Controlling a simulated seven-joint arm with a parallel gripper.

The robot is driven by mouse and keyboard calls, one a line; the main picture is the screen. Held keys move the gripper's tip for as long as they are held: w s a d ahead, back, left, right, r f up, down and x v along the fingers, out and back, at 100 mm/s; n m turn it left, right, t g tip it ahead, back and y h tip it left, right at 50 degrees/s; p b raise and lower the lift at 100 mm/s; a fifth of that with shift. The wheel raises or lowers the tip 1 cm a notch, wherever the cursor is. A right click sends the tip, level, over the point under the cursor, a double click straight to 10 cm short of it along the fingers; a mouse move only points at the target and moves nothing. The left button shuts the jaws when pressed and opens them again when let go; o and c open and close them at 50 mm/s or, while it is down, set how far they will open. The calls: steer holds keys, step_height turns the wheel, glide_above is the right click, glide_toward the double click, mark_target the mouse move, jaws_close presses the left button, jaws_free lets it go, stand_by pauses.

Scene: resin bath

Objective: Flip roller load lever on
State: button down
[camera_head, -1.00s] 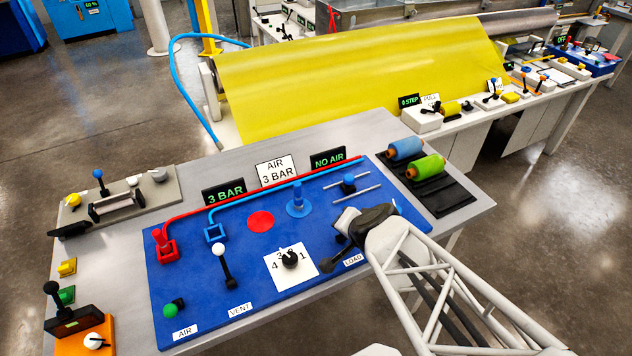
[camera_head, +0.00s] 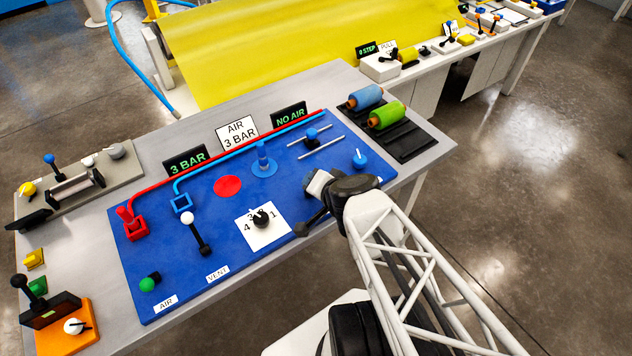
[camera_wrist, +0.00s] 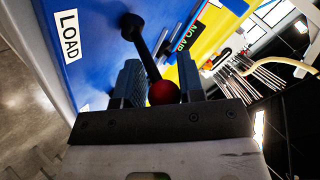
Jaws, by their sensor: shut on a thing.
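The load lever (camera_wrist: 147,52) stands beside the white LOAD label (camera_wrist: 69,36) in the wrist view. It has a black pivot, a dark stick and a red ball knob (camera_wrist: 163,93). My gripper (camera_wrist: 160,80) is shut on the knob, one finger on each side. In the head view, the lever's dark pivot (camera_head: 302,229) shows at the front right of the blue panel (camera_head: 215,264), with its stick leaning right, up to my gripper (camera_head: 318,195). There the gripper and arm hide the knob and the LOAD label.
The vent lever (camera_head: 197,233), with a white knob, and the numbered dial (camera_head: 262,219) stand left of my gripper. A blue knob (camera_head: 360,160) is close to its right. The 3 BAR display (camera_head: 187,160) and NO AIR display (camera_head: 289,115) stand behind.

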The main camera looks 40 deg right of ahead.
steer(key=shift+s+t, duration=0.25)
steer(key=shift+t, duration=0.25)
stand_by(0.3)
steer(key=c, duration=0.9)
jaws_free()
steer(key=shift+f, duration=0.1)
steer(key=shift+o, duration=0.2)
steer(key=shift+s, duration=0.15)
steer(key=v, duration=0.7)
steer(key=shift+s+r, duration=0.15)
steer(key=shift+r, duration=0.05)
steer(key=shift+a+r, duration=0.1)
